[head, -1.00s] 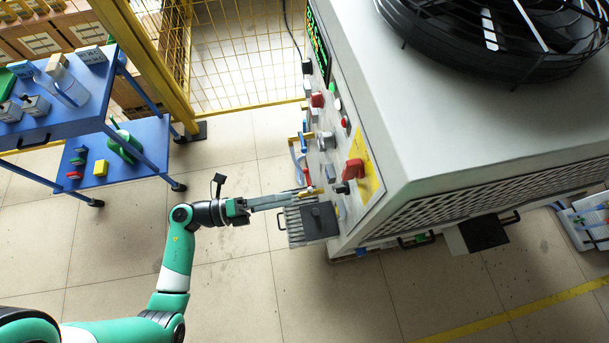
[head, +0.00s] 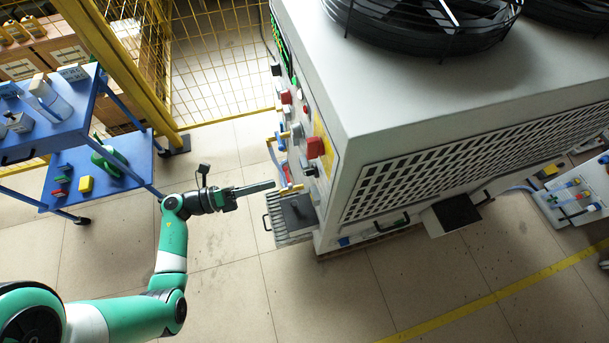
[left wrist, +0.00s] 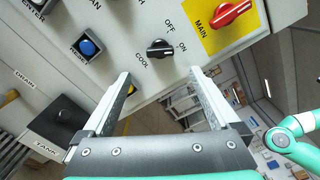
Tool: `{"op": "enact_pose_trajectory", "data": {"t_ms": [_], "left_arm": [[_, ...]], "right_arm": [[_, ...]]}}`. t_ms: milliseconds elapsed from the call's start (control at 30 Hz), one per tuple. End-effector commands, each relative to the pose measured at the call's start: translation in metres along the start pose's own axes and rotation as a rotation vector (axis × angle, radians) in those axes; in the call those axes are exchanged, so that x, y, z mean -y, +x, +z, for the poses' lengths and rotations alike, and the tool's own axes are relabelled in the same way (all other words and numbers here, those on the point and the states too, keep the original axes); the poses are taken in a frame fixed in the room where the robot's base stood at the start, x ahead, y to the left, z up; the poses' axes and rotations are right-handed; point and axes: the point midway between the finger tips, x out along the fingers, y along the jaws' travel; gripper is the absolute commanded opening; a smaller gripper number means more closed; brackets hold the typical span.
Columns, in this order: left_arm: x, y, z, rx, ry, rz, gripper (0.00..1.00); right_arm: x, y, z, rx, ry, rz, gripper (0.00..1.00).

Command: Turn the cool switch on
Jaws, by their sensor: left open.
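The cool switch (left wrist: 160,48) is a black rotary knob on the grey control panel in the left wrist view, with COOL, OFF and ON printed around it. Its exact setting is hard to read. My left gripper (left wrist: 160,80) is open and empty, with its two fingers apart below the knob in that view, not touching it. In the head view my left gripper (head: 273,185) points right at the heater's panel, with a gap between them. I cannot pick out the cool switch surely in the head view. My right gripper is not in view.
A red MAIN switch (left wrist: 231,13) on a yellow plate and a blue button (left wrist: 88,47) flank the knob. A tank box (head: 296,211) juts from the heater (head: 390,90) below the panel. A blue cart (head: 50,190) stands left. Floor in front is clear.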

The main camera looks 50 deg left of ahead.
Motion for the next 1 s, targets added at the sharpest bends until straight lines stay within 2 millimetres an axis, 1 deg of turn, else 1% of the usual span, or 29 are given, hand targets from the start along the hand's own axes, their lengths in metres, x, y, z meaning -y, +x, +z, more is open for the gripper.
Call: {"op": "enact_pose_trajectory", "data": {"t_ms": [200,300,400,500,567,800,867,1000], "left_arm": [[0.0,0.049,-0.003,-0.008,0.001,-0.006,0.95],[0.0,0.071,-0.003,-0.006,0.002,-0.005,0.95],[0.0,0.087,-0.002,-0.004,0.0,-0.004,0.95],[0.0,0.097,-0.001,-0.002,0.0,-0.003,0.95],[0.0,0.1,-0.001,-0.002,0.0,-0.002,0.95],[0.001,0.101,-0.001,-0.001,-0.001,-0.001,0.95],[0.001,0.101,-0.001,-0.001,-0.001,-0.001,0.86],[0.001,0.101,-0.001,-0.001,-0.001,-0.001,0.61]], "right_arm": [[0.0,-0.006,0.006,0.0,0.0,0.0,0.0],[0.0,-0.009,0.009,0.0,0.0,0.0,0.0],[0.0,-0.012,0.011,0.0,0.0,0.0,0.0],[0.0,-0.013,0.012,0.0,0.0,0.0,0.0],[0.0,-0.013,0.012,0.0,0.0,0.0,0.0],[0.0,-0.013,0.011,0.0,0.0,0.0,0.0],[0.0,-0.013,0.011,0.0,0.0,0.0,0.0],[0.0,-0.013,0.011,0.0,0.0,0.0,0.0]]}}
